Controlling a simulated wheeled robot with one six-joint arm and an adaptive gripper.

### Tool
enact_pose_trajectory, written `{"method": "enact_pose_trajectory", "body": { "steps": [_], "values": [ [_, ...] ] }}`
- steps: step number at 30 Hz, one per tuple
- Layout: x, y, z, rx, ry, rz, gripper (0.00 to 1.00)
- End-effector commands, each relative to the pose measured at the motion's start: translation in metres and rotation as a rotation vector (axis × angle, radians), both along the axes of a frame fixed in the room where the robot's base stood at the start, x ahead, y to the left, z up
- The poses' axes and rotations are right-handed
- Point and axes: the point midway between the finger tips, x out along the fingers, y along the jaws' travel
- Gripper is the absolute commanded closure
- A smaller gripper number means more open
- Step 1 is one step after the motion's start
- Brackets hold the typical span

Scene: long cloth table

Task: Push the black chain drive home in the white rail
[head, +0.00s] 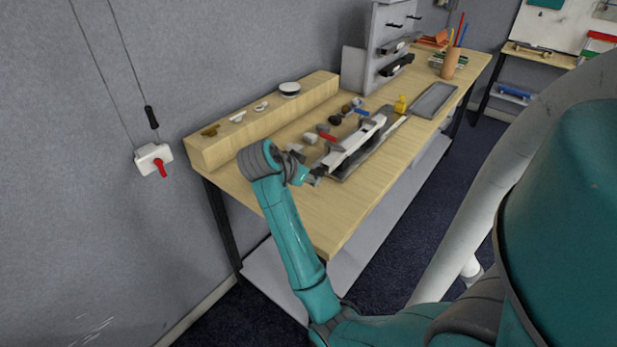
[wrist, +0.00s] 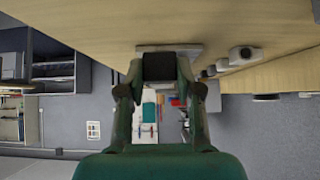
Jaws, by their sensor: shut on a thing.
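The white rail (head: 357,145) lies lengthwise on the wooden table in the head view, in a grey tray. My gripper (head: 309,176) is at the near end of the rail, low over the table. In the wrist view, which is upside down, my gripper (wrist: 160,88) is shut on a black block, which I take to be the black chain drive (wrist: 158,67). A pale end of the rail (wrist: 190,49) shows just behind it. How far the drive sits in the rail is hidden by the gripper.
Several small parts lie left of the rail, among them a red piece (head: 327,136). A long wooden block (head: 270,117) runs along the wall side. A yellow item (head: 401,104), a grey tray (head: 435,100) and a grey stand (head: 383,50) are farther along. The table's near corner is clear.

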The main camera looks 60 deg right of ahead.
Motion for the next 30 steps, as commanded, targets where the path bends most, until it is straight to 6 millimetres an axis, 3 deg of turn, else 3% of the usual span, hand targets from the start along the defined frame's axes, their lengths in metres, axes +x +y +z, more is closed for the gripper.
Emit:
{"method": "enact_pose_trajectory", "body": {
  "steps": [30],
  "values": [
    [-0.005,-0.018,0.000,0.000,0.000,-0.001,1.00]
  ]
}}
